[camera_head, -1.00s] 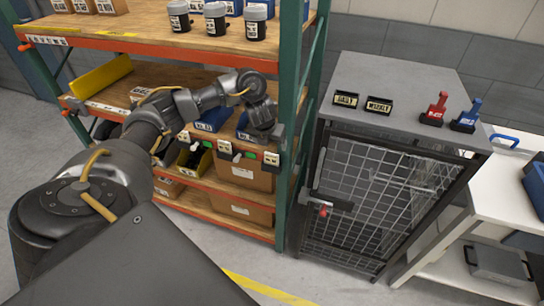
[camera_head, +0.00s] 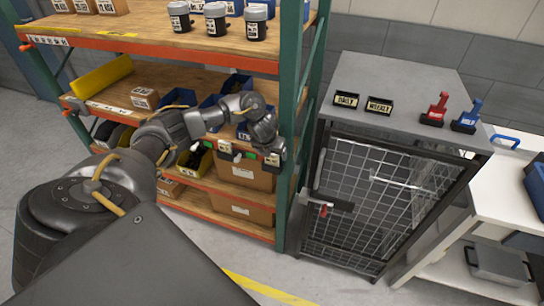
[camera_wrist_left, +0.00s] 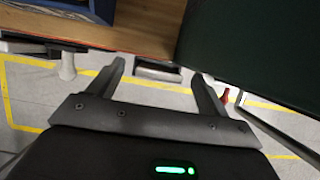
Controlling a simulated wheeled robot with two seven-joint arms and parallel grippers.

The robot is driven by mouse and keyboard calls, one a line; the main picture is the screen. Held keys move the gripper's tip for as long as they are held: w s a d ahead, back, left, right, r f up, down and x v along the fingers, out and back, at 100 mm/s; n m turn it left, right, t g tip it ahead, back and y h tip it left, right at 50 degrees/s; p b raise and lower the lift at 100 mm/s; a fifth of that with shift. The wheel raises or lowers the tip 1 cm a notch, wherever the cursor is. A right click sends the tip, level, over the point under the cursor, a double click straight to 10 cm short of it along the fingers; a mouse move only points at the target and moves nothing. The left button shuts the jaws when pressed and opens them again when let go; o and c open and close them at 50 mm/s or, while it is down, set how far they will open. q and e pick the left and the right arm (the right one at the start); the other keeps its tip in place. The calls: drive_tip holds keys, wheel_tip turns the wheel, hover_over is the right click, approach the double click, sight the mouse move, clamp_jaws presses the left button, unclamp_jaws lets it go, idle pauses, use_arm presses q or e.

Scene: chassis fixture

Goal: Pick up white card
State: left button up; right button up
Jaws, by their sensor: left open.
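Small white cards hang in holders along the front edge of the middle shelf in the head view. One white card (camera_head: 273,160) is at the right end by the green post, and another (camera_head: 224,149) is farther left. I cannot tell which one the task means. My left gripper (camera_head: 272,147) is just above the right-hand card, partly overlapping its holder. In the left wrist view my left gripper (camera_wrist_left: 158,72) is open. A small dark holder with a pale edge (camera_wrist_left: 157,68) shows between its fingertips, not gripped. My right gripper is not in view.
The shelf rack's green post (camera_head: 290,120) stands close right of my left gripper. A wire-mesh cabinet (camera_head: 395,90) is right of it, with small holders and red and blue items on top. Blue bins and cardboard boxes (camera_head: 245,175) fill the shelves.

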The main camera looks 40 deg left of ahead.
use_arm(q)
drive_tip(key=c, duration=1.3)
drive_tip(key=shift+r, duration=0.1)
drive_tip(key=shift+r, duration=0.5)
wheel_tip(320, 180, up, 6)
drive_tip(key=shift+w+f+b, duration=0.1)
drive_tip(key=shift+b, duration=0.2)
drive_tip(key=s+d+p, duration=0.1)
drive_tip(key=s+d, duration=0.2)
drive_tip(key=s, duration=0.5)
drive_tip(key=s+d+p, duration=0.2)
drive_tip(key=s+d, duration=0.1)
drive_tip(key=s, duration=0.6)
